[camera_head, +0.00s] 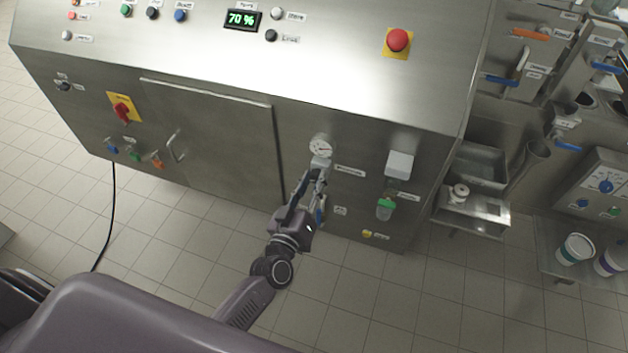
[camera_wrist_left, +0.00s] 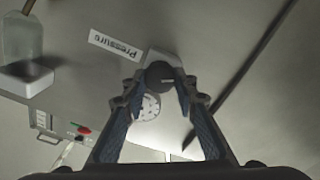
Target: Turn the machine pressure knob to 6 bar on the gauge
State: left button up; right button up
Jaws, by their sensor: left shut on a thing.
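The pressure gauge (camera_head: 321,148) is a round white dial on the machine's front panel. It also shows in the left wrist view (camera_wrist_left: 149,107), partly covered by the knob and a finger. The dark pressure knob (camera_wrist_left: 160,75) sits between the fingertips of my left gripper (camera_wrist_left: 163,80), which is shut on it. In the head view my left gripper (camera_head: 318,176) reaches up to the panel just below the gauge. A "Pressure" label (camera_wrist_left: 113,44) is beside the knob. The needle's reading is too small to tell. My right gripper is not in view.
A green-bottomed filter bowl (camera_head: 385,208) hangs under a white block (camera_head: 399,163) to the right of the gauge. A red emergency button (camera_head: 398,40) is on the upper panel. A closed cabinet door (camera_head: 225,150) lies to the left.

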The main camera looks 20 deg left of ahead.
pick_arm(q)
jog(key=n, duration=0.4)
jog(key=shift+a+f+n+b, duration=0.1)
jog(key=shift+n+b, duration=0.2)
jog(key=shift+b, duration=0.1)
jog(key=shift+n+b, duration=0.35)
jog(key=shift+n, duration=1.25)
jog(key=o, duration=1.2)
jog(key=shift+c, duration=0.2)
jog(key=s, duration=1.2)
jog(key=shift+a, duration=0.2)
